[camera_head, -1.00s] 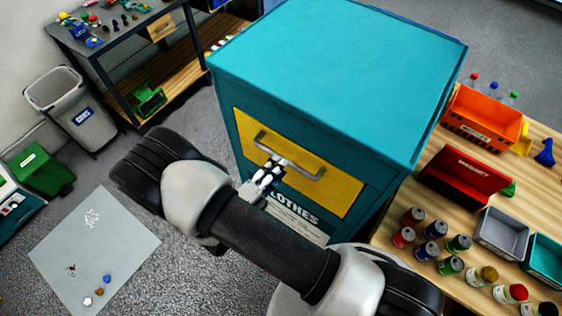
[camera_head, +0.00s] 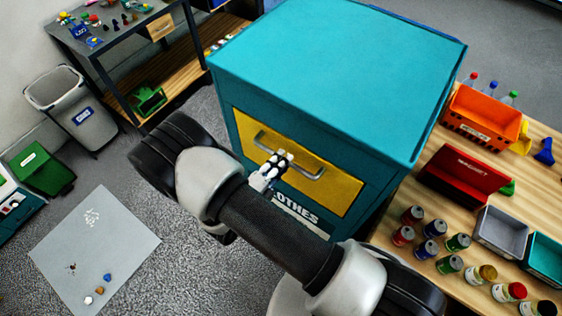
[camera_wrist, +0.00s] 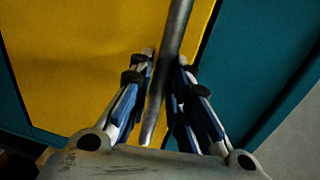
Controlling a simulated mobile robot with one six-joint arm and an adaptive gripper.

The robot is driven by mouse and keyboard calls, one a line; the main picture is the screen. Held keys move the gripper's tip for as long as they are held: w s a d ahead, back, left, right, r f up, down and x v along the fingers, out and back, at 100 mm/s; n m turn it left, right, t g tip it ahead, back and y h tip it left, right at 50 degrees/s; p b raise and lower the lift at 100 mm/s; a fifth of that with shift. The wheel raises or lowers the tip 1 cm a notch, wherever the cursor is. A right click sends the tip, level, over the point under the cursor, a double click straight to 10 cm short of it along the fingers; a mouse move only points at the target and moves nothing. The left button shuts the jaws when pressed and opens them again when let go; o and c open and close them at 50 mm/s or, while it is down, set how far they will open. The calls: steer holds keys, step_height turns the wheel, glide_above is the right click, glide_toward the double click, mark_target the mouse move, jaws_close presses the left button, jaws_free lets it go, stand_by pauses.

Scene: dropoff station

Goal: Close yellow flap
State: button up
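The yellow flap (camera_head: 335,186) is on the front of the teal clothes bin (camera_head: 335,70). It looks roughly flush with the front; a small tilt is hard to judge. A grey bar handle (camera_head: 305,168) runs across it. My gripper (camera_head: 284,157) is at the handle's left-middle part. In the wrist view, the handle (camera_wrist: 174,50) passes between the two fingers of my gripper (camera_wrist: 166,58), close to the right finger with a gap to the left one. The fingers are parted. My arm and gripper hide the flap's lower left part.
A wooden table (camera_head: 400,265) with cans, jars, trays, a red magnet box (camera_head: 465,180) and an orange crate (camera_head: 482,120) stands close on the right. A grey bin (camera_head: 82,115) and green bin (camera_head: 40,170) are at left. Grey floor lies between.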

steer(key=shift+s+f, duration=0.1)
steer(key=shift+f, duration=0.25)
jaws_close()
steer(key=shift+d, duration=0.1)
steer(key=shift+w+d+r+g+p, duration=0.3)
steer(key=shift+w+d+r+p, duration=0.1)
steer(key=shift+w+p, duration=0.1)
steer(key=shift+w+d+f+y, duration=0.1)
steer(key=shift+w+d+y, duration=0.05)
steer(key=shift+w+y, duration=0.2)
steer(key=o, duration=0.6)
jaws_free()
steer(key=shift+w, duration=0.1)
steer(key=shift+o, duration=0.6)
steer(key=v, duration=1.2)
